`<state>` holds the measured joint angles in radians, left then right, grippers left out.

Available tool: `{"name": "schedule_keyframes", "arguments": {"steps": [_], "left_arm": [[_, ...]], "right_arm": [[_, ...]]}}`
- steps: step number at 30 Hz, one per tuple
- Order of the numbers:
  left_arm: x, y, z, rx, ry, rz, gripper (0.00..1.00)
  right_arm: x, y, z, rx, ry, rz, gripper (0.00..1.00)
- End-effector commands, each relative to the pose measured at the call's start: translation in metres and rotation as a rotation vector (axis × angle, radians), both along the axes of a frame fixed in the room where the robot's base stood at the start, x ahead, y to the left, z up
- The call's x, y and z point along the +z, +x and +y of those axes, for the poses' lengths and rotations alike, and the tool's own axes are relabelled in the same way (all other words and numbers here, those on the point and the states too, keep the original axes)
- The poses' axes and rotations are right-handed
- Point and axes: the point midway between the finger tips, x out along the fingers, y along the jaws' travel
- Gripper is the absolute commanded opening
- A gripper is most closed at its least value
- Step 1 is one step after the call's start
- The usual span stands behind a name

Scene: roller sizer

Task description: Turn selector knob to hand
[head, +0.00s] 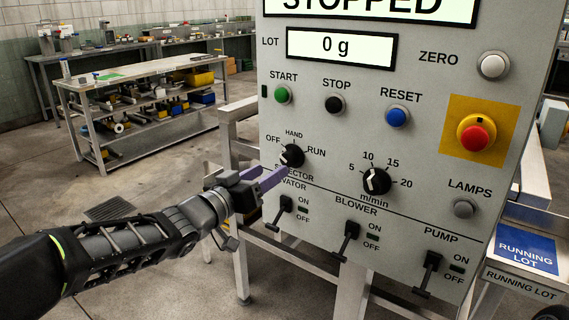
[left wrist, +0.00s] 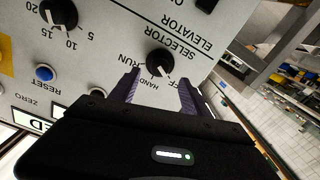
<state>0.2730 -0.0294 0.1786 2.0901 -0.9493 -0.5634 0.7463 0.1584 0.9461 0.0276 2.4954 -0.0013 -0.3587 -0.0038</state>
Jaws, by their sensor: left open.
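The black selector knob (head: 292,156) is on the grey control panel, with OFF, HAND and RUN marked around it. Its white pointer mark appears to point toward OFF; this shows more clearly on the knob in the left wrist view (left wrist: 160,62). My left gripper (head: 275,177) reaches in from the left, with purple fingers just below and left of the knob. In the left wrist view the open fingers (left wrist: 159,80) lie either side of the HAND label, with the knob just beyond the tips. Nothing is held. I cannot tell whether a fingertip touches the knob.
The panel (head: 330,180) also carries a green start button (head: 282,94), a black stop button (head: 334,104), a blue reset button (head: 397,116), a red emergency button (head: 476,136) and a speed knob (head: 376,181). The elevator switch (head: 281,213) sits close below my left gripper.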

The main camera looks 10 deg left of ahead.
Motion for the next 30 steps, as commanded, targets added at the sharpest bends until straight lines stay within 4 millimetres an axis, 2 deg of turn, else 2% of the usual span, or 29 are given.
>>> {"name": "schedule_keyframes", "arguments": {"steps": [15,25,30], "left_arm": [[-0.001,0.063,-0.025,0.0,-0.002,0.002,0.55],[-0.001,0.068,-0.027,0.001,0.0,0.002,0.55],[-0.001,0.067,-0.027,0.001,0.0,0.002,0.42]], "right_arm": [[-0.007,0.0,0.0,0.0,0.0,0.0,0.78],[-0.007,0.0,0.0,0.0,0.0,0.0,0.78],[-0.007,0.0,0.0,0.0,0.0,0.0,0.78]]}}
